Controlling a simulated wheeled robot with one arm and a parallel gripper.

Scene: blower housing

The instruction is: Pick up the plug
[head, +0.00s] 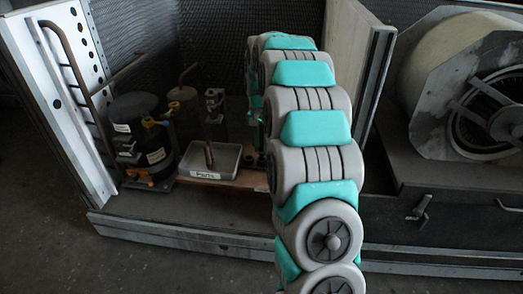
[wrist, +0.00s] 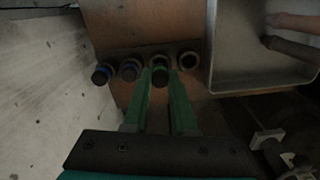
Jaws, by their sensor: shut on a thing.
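In the wrist view the two green fingers of my gripper (wrist: 161,80) reach up from the bottom and close on a dark plug (wrist: 160,75). The plug is at one round fitting in a row on a dark bar. I cannot tell whether the plug is still seated. In the head view my arm hides the plug and most of my gripper.
Metal housing panels (head: 60,85) enclose the space. A blower drum (head: 455,65) is at right.

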